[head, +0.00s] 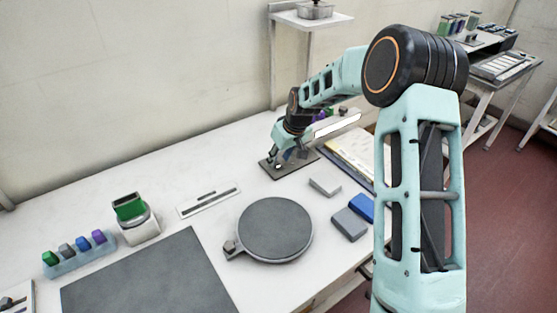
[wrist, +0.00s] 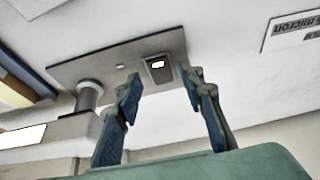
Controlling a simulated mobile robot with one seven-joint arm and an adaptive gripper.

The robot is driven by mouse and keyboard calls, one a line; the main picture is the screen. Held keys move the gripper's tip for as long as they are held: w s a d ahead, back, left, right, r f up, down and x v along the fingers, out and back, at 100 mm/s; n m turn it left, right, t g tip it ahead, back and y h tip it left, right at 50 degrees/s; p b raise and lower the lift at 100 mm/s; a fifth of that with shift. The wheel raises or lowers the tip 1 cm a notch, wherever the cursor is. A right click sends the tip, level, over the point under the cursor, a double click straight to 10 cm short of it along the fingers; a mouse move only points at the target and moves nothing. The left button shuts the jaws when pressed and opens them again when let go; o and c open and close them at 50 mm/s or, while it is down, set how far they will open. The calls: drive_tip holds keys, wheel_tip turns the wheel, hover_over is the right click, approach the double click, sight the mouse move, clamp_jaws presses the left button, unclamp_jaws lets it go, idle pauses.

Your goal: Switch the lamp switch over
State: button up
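The lamp switch (wrist: 157,70) is a small dark rocker with a bright mark, set in the lamp's grey base plate (wrist: 100,68). A round post (wrist: 90,95) rises from the plate and carries the lamp head, whose bright white strip (wrist: 22,137) also shows in the head view (head: 337,127). My gripper (wrist: 162,76) is open and empty, its two blue-padded fingers on either side of the switch in the picture. I cannot tell whether a finger touches it. In the head view my gripper (head: 279,161) is low over the base plate (head: 295,170) and hides the switch.
A round grey plate (head: 275,229), grey block (head: 349,223), blue block (head: 361,207) and small light block (head: 325,186) lie nearer on the table. A ruler-like strip (head: 208,198) lies left of the lamp. A clipboard with papers (head: 352,157) lies right of it.

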drive_tip(key=shift+x, duration=0.75)
drive_tip(key=shift+c, duration=0.3)
clamp_jaws()
drive_tip(key=shift+w+a+r+g+p, duration=0.2)
drive_tip(key=shift+g+p, duration=0.1)
drive_tip(key=shift+p, duration=0.4)
drive_tip(key=shift+w+g+h+p, duration=0.15)
drive_tip(key=shift+g+h+p, duration=0.65)
drive_tip(key=shift+p, duration=0.1)
